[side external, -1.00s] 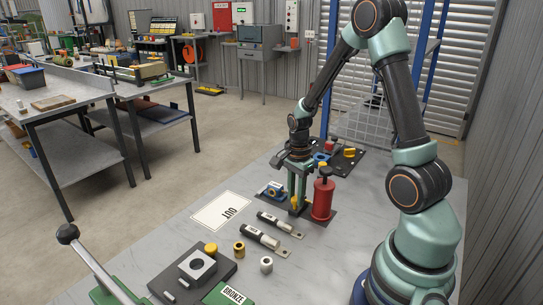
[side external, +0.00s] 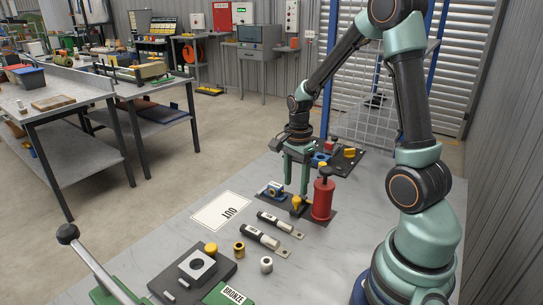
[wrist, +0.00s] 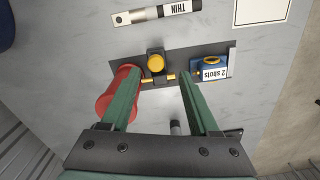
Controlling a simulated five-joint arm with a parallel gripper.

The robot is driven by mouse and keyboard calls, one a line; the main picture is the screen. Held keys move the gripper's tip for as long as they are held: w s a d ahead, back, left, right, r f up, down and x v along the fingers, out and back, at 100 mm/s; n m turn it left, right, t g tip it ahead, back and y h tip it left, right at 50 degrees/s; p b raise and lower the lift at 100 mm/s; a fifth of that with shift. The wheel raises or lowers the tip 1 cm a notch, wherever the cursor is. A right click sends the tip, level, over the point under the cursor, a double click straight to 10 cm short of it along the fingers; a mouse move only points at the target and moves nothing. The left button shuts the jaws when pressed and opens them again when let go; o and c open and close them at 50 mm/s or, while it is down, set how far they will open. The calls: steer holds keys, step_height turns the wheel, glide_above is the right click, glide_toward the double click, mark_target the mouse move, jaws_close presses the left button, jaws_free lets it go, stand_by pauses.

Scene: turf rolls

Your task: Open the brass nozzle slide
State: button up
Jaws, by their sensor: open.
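The brass nozzle slide (side external: 296,202) is a small yellow-gold part on a dark plate, between a red cylinder (side external: 323,198) and a blue fitting (side external: 273,190). In the wrist view it shows as a round brass knob (wrist: 156,63) on a dark block, with a brass crossbar beside it. My gripper (side external: 296,189) is open and empty, just above and behind the brass part. In the wrist view its green fingers (wrist: 161,82) are spread wide, with the brass crossbar between their tips. Whether they touch it, and how far the slide is open, I cannot tell.
The red cylinder (wrist: 117,100) is close by the left finger. The blue fitting labelled "2 shots" (wrist: 210,68) is right of the other finger. Two marked tubes lie in front, one reading "THIN" (wrist: 160,13). The white "OUT" sheet (side external: 222,211) lies left on the table.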

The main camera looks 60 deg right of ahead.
mark_target(295, 198)
step_height(295, 198, up, 8)
steer(key=shift+f, duration=0.15)
stand_by(0.3)
